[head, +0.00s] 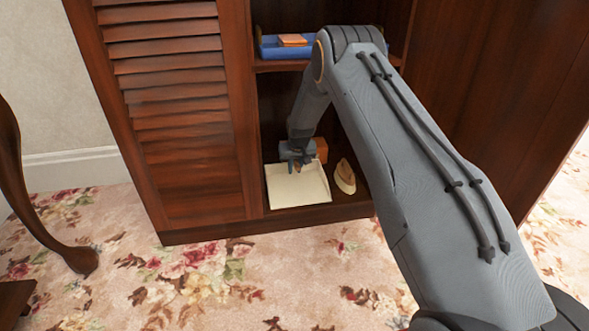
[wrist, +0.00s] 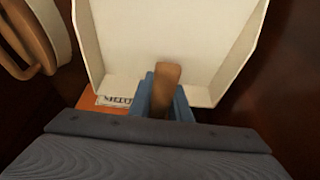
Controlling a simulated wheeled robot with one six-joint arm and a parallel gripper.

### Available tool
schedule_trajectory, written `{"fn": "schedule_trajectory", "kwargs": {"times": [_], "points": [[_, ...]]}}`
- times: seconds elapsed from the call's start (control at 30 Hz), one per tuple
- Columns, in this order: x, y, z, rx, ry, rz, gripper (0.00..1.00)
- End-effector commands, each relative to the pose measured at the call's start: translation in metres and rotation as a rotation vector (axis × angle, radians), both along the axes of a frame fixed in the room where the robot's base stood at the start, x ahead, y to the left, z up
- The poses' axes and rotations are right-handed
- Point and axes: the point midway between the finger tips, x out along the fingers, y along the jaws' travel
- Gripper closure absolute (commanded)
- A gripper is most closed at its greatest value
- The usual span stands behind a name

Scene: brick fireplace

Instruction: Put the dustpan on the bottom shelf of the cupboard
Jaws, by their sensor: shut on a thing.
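The cream dustpan (head: 299,186) is at the bottom shelf of the cupboard (head: 320,212), its wide end toward the front edge. In the wrist view the dustpan (wrist: 165,40) shows its open tray and its brown handle (wrist: 168,76). My gripper (head: 295,160) is inside the cupboard at the back end of the dustpan. In the wrist view the blue fingers of my gripper (wrist: 167,95) are shut around the handle. I cannot tell whether the pan rests fully on the shelf board.
A cream object with a brown handle (head: 344,177) lies right of the dustpan, also in the wrist view (wrist: 40,35). An orange item (head: 321,150) is behind. A blue tray (head: 284,49) sits on the upper shelf. A louvred door (head: 180,120) stands left.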

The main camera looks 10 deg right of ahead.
Motion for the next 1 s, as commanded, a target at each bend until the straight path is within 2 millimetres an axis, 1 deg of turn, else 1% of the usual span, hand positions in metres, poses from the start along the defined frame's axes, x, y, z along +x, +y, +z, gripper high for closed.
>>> {"fn": "schedule_trajectory", "kwargs": {"times": [0.03, 0.07, 0.1, 0.17, 0.43, 0.57, 0.77, 1.0], "points": [[0.0, 0.001, -0.002, 0.0, -0.001, 0.001, 1.0], [0.0, 0.001, -0.002, 0.0, 0.001, 0.001, 0.8], [0.0, 0.001, -0.002, 0.0, 0.0, 0.001, 0.73], [0.0, 0.001, -0.002, 0.0, 0.0, 0.001, 0.64], [0.0, 0.001, -0.002, 0.0, 0.0, 0.001, 0.64], [0.0, 0.001, 0.003, 0.0, 0.0, 0.001, 0.64], [-0.008, 0.001, 0.022, 0.0, 0.0, 0.001, 0.64], [-0.022, 0.001, 0.056, -0.001, 0.0, 0.001, 0.64]]}}
